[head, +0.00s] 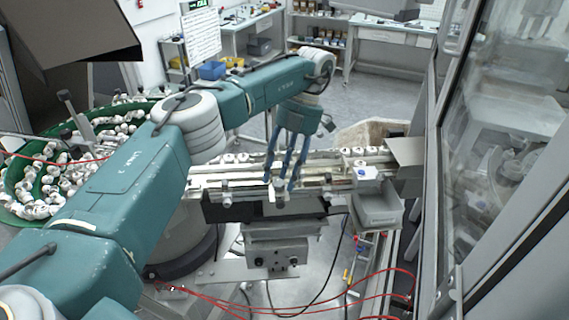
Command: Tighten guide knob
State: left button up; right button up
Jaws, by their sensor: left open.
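A pale metal guide rail (240,180) runs across the middle of the head view, with white caps in a row on it. Small knob-like fittings stick out along its front side, one at the left (227,198) and one near the middle (280,203). Which of them is the guide knob I cannot tell. My left gripper (281,180) points down over the middle of the rail, its blue fingers apart and in front of part of the rail. The fingertips are close to the middle fitting; contact cannot be made out. No object shows between the fingers. My right gripper is not in view.
A green round bowl (22,216) full of white caps stands at the left. A grey box (376,207) sits at the rail's right end. Red hoses (330,306) and black cables hang below. A glazed machine enclosure (500,120) closes off the right side.

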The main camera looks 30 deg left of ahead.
pick_arm(q)
jog(key=v, duration=0.7)
jog(key=shift+s+d, duration=0.15)
